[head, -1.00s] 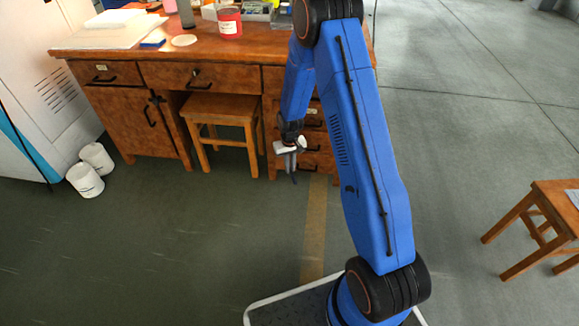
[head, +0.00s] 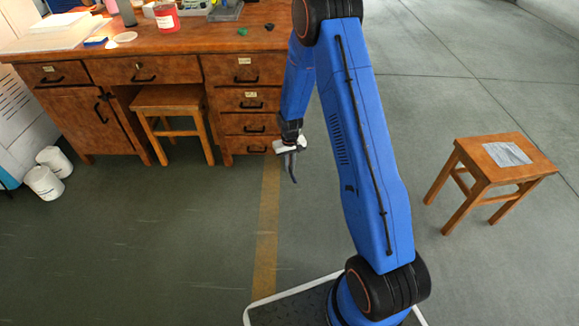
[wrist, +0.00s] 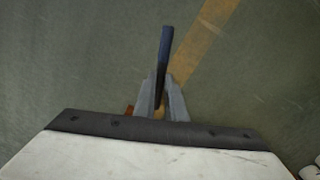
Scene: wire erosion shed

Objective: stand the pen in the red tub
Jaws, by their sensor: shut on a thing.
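The red tub (head: 166,17) stands on the wooden desk near its back, at the upper left of the head view; it has a pale label, and its inside is hard to make out. My gripper (head: 290,158) hangs low over the floor in front of the desk's drawers, pointing down. It is shut on the dark blue pen (head: 293,178), whose end sticks out below the fingers. In the wrist view, the pen (wrist: 165,45) lies between the grey fingers (wrist: 162,85) and reaches out past their tips. The gripper is well apart from the tub, lower and to its right.
The wooden desk (head: 245,40) carries a white slab, a dark bottle, a grey tray and small green and dark pieces. A stool (head: 172,97) is tucked under it. Another stool (head: 480,160) with a grey sheet stands right. White buckets (head: 44,182) stand left. The floor between is clear.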

